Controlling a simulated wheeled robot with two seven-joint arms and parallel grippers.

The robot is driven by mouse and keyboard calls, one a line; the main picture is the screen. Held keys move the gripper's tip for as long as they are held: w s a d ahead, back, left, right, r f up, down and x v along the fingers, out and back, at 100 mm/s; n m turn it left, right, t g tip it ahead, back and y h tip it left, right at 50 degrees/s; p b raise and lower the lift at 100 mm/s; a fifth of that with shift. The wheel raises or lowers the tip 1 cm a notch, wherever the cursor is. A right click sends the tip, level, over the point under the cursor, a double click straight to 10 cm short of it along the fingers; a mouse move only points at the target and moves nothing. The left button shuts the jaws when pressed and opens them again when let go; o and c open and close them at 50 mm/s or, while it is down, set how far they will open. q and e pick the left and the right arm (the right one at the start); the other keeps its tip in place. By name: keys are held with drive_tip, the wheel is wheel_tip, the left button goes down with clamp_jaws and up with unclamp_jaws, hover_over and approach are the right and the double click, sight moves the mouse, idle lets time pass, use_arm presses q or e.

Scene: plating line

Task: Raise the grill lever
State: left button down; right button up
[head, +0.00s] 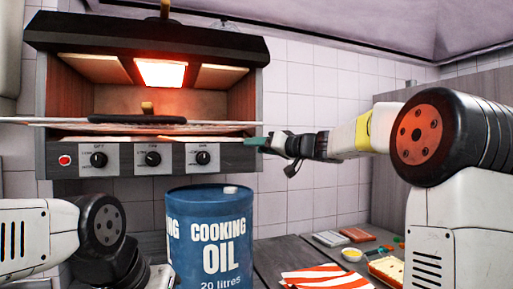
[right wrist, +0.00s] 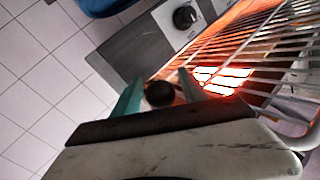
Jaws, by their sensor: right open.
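The grill (head: 55,110) hangs on the tiled wall, its heating element glowing orange. My right gripper (head: 257,144) is at the right end of the grill's front, just below rack height. In the right wrist view its two teal fingers (right wrist: 160,80) are apart, with a round black knob (right wrist: 160,94) between them. The knob looks like the end of the grill lever; the rest of the lever is hidden. I cannot tell whether the fingers touch it. My left gripper is out of view; only part of the left arm shows.
The wire rack (right wrist: 265,50) runs close beside the right fingers. Control dials (head: 153,158) line the grill's front panel. A blue cooking oil drum (head: 210,235) stands below. A striped cloth (head: 325,277) and small items lie on the counter at right.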

clamp_jaws()
drive_tip(key=shift+a, duration=0.1)
idle(1.3)
